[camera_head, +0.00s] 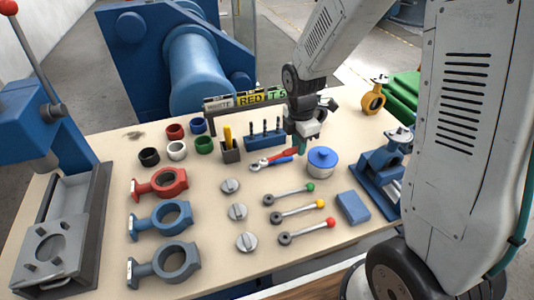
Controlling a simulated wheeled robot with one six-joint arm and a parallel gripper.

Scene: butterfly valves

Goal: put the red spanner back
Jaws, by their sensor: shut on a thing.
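The red spanner (283,153) has a red handle and a silver head at its left end. It shows at the middle back of the bench, with a blue strip, perhaps another handle, just below it. My gripper (301,147) points down at the right end of the red handle and is shut on it. The fingertips are small and partly merge with a teal-green part there. I cannot tell whether the spanner touches the bench.
A blue block with upright dark tools (265,139) stands behind the spanner. A blue-lidded pot (321,161) is close on the right. A sign rack (245,101) stands at the back. Valve bodies, discs and levers lie in front; bare bench shows between them.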

